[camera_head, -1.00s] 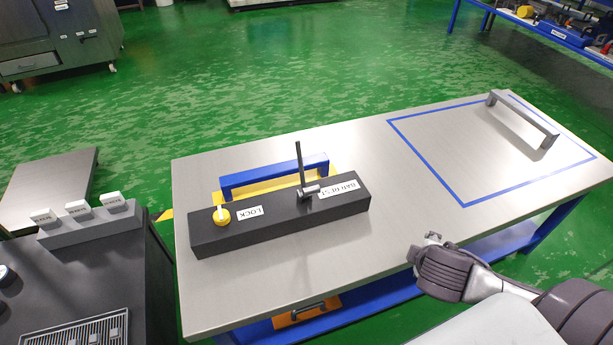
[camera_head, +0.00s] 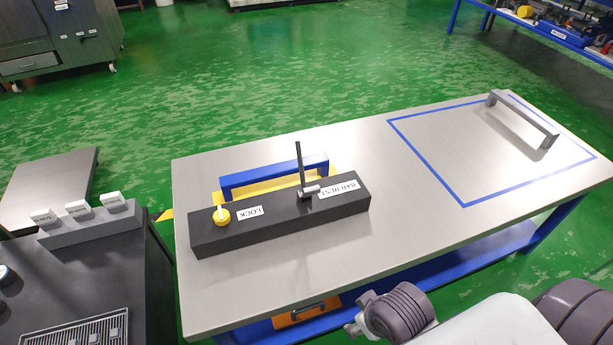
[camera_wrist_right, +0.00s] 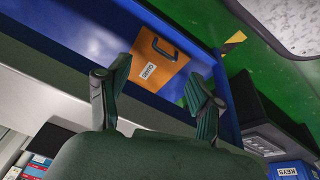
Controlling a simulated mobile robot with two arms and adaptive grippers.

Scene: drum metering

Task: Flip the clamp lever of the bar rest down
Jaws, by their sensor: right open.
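The clamp lever (camera_head: 301,165) of the bar rest stands upright as a thin dark rod on a short grey pivot. It is on the black block (camera_head: 285,224), beside the label reading BAR REST. A yellow knob (camera_head: 222,217) with a LOCK label is at the block's left end. My right arm's wrist is low in front of the table's near edge in the head view, well away from the lever. In the right wrist view my right gripper (camera_wrist_right: 158,100) is open and empty, its fingers apart. My left gripper is not in view.
A blue bar (camera_head: 275,176) stands behind the block over a yellow plate. A grey handle (camera_head: 523,118) stands in a blue-outlined area at the table's right. An orange case (camera_head: 306,313) lies on the lower shelf. A dark console (camera_head: 90,270) is at left. The middle tabletop is clear.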

